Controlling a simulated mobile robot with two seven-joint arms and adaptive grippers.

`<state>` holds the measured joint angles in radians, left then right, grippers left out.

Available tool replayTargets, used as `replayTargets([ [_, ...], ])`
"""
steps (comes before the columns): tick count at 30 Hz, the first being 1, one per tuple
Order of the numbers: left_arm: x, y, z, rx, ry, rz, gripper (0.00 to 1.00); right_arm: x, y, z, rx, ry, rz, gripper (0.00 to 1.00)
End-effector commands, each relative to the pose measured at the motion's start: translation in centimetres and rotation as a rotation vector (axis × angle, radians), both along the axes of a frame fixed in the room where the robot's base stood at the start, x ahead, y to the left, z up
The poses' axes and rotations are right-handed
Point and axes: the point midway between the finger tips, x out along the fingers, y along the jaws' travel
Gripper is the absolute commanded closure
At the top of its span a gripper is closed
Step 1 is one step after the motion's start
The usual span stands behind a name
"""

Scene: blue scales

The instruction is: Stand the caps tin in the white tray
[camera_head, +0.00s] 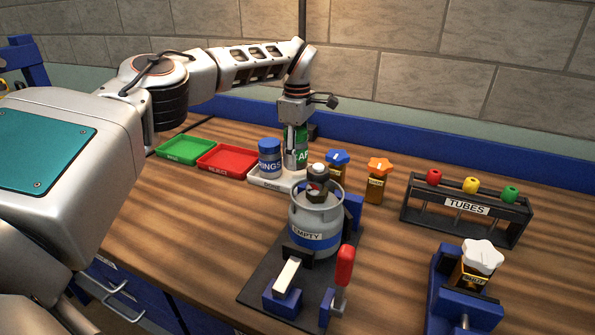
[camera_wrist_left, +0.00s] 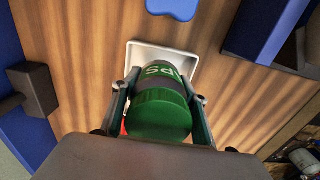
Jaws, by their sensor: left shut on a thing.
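The caps tin (camera_head: 302,147) is green with white lettering, partly hidden by my left gripper (camera_head: 290,153), which is shut on it. In the left wrist view the tin (camera_wrist_left: 158,115) sits between the two fingers, its green lid toward the camera. The white tray (camera_head: 262,182) lies beneath and around the tin's far end; its rim also shows in the left wrist view (camera_wrist_left: 143,50). The tin looks roughly upright at the tray's right part. I cannot tell whether its base touches the tray floor. My right gripper is not in view.
A blue tin (camera_head: 269,157) stands in the tray's left part. The red tray (camera_head: 226,160) and green tray (camera_head: 184,149) lie further left. A grey canister (camera_head: 316,222) on a dark stand is close in front. Bottles with blue (camera_head: 338,160) and orange (camera_head: 378,168) tops stand right.

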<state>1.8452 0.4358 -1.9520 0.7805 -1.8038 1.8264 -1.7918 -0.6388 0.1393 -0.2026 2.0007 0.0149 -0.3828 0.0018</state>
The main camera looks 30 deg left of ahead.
Motion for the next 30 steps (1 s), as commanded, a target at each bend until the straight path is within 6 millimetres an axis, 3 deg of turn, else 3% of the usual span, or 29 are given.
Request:
replayTargets([
  [5,0.0,0.0,-1.0,0.0,-0.001,0.001,0.82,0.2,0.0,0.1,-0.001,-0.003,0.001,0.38],
  [14,0.0,0.0,-4.8,0.0,0.001,0.0,0.82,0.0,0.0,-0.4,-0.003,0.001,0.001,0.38],
  [26,0.0,0.0,-5.2,0.0,-0.002,0.0,0.82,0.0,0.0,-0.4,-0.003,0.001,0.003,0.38],
  [27,0.0,0.0,-5.2,0.0,-0.002,0.0,0.46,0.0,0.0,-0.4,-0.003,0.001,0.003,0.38],
  [28,0.0,0.0,-5.2,0.0,-0.002,0.0,0.4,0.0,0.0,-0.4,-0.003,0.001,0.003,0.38],
  [30,0.0,0.0,-5.2,0.001,-0.001,0.0,0.4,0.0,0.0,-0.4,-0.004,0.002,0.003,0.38],
])
